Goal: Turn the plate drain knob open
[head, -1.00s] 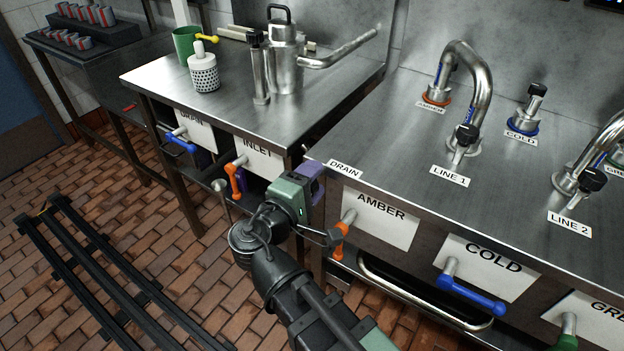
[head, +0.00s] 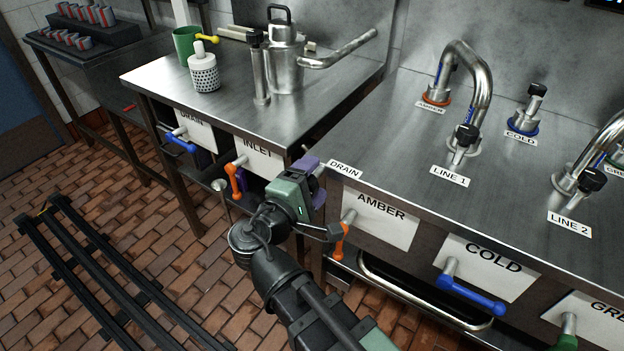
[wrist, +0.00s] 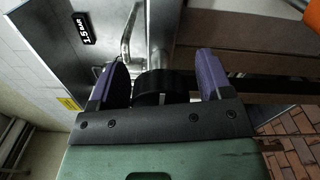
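A DRAIN label (head: 345,169) lies at the left corner of the right-hand steel counter. My gripper (head: 312,178) is at that corner, just left of and below the label, and hides what is beneath it in the head view. In the wrist view, a black round knob (wrist: 160,88) sits between the two purple fingers of my gripper (wrist: 163,76), with a steel pipe behind it. The fingers are apart, one on each side of the knob, with a small gap visible on the right side. I cannot tell whether the left finger touches it.
The right counter's front carries an orange AMBER lever (head: 340,240) close to my arm and a blue COLD lever (head: 470,293). The left table has a blue drain lever (head: 180,142) and an orange INLET lever (head: 233,180). A curved rail (head: 420,297) runs below the counter.

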